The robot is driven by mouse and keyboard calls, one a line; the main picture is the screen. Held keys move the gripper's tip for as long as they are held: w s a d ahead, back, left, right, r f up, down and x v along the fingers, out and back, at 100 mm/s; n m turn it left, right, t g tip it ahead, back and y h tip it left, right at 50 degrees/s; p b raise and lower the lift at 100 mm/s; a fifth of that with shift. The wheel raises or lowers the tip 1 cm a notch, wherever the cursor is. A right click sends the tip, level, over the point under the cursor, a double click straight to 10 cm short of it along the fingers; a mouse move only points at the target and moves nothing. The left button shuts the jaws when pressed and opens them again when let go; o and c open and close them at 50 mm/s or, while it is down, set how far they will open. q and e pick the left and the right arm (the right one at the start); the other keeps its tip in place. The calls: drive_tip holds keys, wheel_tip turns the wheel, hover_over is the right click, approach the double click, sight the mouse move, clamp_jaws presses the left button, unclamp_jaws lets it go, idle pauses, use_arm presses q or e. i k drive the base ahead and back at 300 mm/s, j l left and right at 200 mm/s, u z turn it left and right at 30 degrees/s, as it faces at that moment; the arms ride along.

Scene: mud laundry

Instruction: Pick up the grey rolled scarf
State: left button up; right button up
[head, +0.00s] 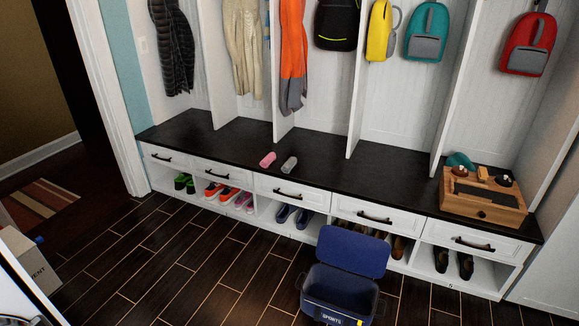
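The grey rolled scarf (289,164) is a small light grey roll lying on the dark bench top (225,141), near its front edge. A pink roll (267,159) of similar size lies just to its left, with a small gap between them. Neither of my grippers shows in the head view, so nothing is seen touching the scarf.
An open blue bin (345,285) stands on the floor in front of the bench. A wooden organizer (483,197) sits at the bench's right end. White dividers (358,80) rise from the bench. Shoes fill the cubbies below. The floor at left centre is clear.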

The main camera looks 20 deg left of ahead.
sight(290, 164)
drive_tip(key=i+j+u, duration=0.3)
drive_tip(key=i+j, duration=0.55)
drive_tip(key=i+l, duration=0.05)
drive_tip(key=i, duration=0.05)
